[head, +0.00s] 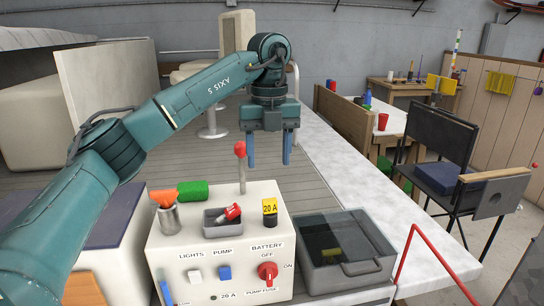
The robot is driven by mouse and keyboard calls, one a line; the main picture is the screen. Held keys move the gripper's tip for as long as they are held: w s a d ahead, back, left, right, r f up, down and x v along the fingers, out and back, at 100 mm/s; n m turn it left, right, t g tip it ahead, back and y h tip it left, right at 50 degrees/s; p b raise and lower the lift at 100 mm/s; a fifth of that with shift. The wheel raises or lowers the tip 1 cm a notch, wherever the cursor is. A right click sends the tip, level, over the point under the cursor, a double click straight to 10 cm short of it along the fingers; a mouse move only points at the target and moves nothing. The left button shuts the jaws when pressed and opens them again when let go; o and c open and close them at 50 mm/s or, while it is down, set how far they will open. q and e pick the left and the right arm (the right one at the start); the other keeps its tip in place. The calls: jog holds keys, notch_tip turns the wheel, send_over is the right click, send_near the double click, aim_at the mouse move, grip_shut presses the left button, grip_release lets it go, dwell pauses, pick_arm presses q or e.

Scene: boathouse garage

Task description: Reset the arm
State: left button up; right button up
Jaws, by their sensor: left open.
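My left arm (150,115) comes in from the left, teal, bent at its joints, with the wrist pointing down. Its left gripper (269,162) has two blue fingers apart with nothing between them. It hangs above and behind the white control box (215,262), clear of it. The red-knobbed lever (240,165) on the box stands just left of the fingers in the picture. My right gripper does not show.
The box top holds a metal cup (170,220) with an orange-handled item, a green block (193,191), a small tray with a red plug-like part (230,213) and a yellow 20 A fuse (270,207). A grey water-filled basin (367,262) stands to the right. A black chair (440,140) stands beyond.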

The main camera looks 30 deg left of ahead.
pick_arm(q)
jog(key=s+d+f+m+g+h, duration=0.1)
jog(key=d+f+m+h, duration=0.25)
jog(key=d+f, duration=0.55)
jog(key=s+d+f+n+h, duration=0.1)
jog(key=s+d+h, duration=0.2)
jog(key=d+h, duration=0.35)
jog(key=s+d+f+h+p, duration=0.1)
jog(key=s+d+h, duration=0.2)
jog(key=d+h, duration=0.3)
jog(key=s+d+f+n+h, duration=0.1)
jog(key=s+d+h, duration=0.25)
jog(key=d, duration=0.45)
jog(key=w+a+f+n+t+y, duration=0.1)
jog(key=a+f+n+t+y, duration=0.35)
jog(key=n+t, duration=0.5)
jog(key=a+f+n+t+y, duration=0.4)
jog(key=f+n+t, duration=0.1)
jog(key=n+t, duration=0.5)
jog(key=s+a+f+n+g+y, duration=0.3)
jog(key=s+a+f+g, duration=0.1)
jog(key=s+f, duration=0.3)
jog(key=s+a+f+n+g+y+p, duration=0.1)
jog(key=s+a+f+n+g+y, duration=0.2)
jog(key=s+f, duration=0.4)
notch_tip(320, 180, down, 3)
jog(key=shift+a+r+n+g+y, duration=0.1)
jog(key=shift+a+n+g+y, duration=0.25)
jog(key=shift+a+n+y, duration=0.55)
jog(key=shift+s, duration=0.1)
